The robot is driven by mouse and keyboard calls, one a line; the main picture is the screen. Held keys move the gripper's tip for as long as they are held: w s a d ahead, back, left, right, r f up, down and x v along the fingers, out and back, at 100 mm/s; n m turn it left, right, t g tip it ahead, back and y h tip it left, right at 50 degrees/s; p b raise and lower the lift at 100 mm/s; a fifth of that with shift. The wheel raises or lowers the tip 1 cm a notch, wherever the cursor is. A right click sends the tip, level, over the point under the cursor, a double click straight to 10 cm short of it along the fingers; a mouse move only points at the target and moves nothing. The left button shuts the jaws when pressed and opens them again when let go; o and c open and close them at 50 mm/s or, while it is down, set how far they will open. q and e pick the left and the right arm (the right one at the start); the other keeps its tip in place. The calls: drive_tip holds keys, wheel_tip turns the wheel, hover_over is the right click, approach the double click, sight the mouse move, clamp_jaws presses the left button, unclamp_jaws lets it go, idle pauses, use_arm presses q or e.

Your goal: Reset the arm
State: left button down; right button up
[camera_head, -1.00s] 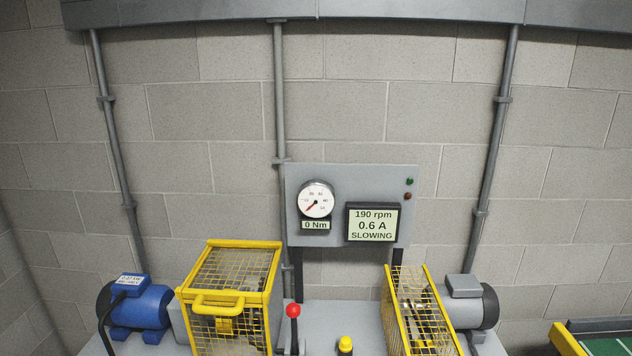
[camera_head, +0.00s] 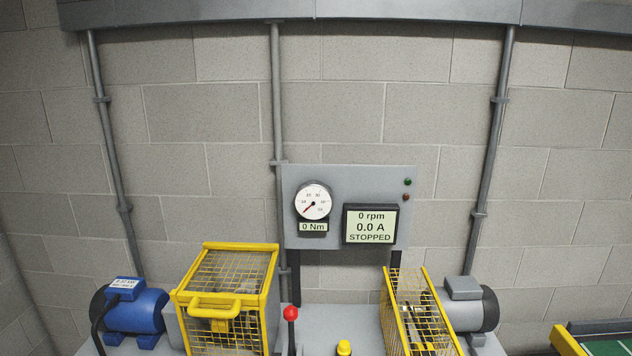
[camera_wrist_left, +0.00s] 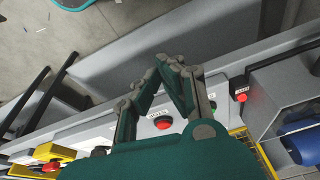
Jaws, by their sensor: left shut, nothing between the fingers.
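My left gripper (camera_wrist_left: 168,72) shows in the left wrist view, its grey and green fingers shut at the tips with nothing between them. It hangs over a grey bench front that carries a red button (camera_wrist_left: 163,122). Neither gripper shows in the head view. The gauge panel (camera_head: 352,180) on the wall has a dial (camera_head: 314,201) and a display (camera_head: 370,224) reading 0 rpm, 0.0 A, STOPPED. The label under the dial reads 0 Nm.
A blue motor (camera_head: 137,311), a yellow mesh guard (camera_head: 228,297), a red-knobbed lever (camera_head: 291,315), a second yellow guard (camera_head: 420,311) and a grey motor (camera_head: 468,304) line the bench. Another red button (camera_wrist_left: 241,97) sits on the bench front. Grey floor (camera_wrist_left: 35,60) shows beyond it.

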use_arm(q)
drive_tip(key=s+a+f+g+b, duration=0.1)
drive_tip(key=s+f+b, duration=0.3)
drive_tip(key=f, duration=1.3)
drive_tip(key=s+f+g+b, duration=0.1)
drive_tip(key=s+f+b, duration=0.35)
drive_tip(key=f, duration=1.25)
drive_tip(key=s+a+f, duration=0.2)
drive_tip(key=s+f, duration=0.6)
drive_tip(key=s, duration=0.3)
drive_tip(key=shift+s+f+b, duration=0.15)
drive_tip(key=shift+f+b, duration=0.2)
drive_tip(key=shift+b, duration=0.05)
drive_tip(key=shift+a, duration=0.1)
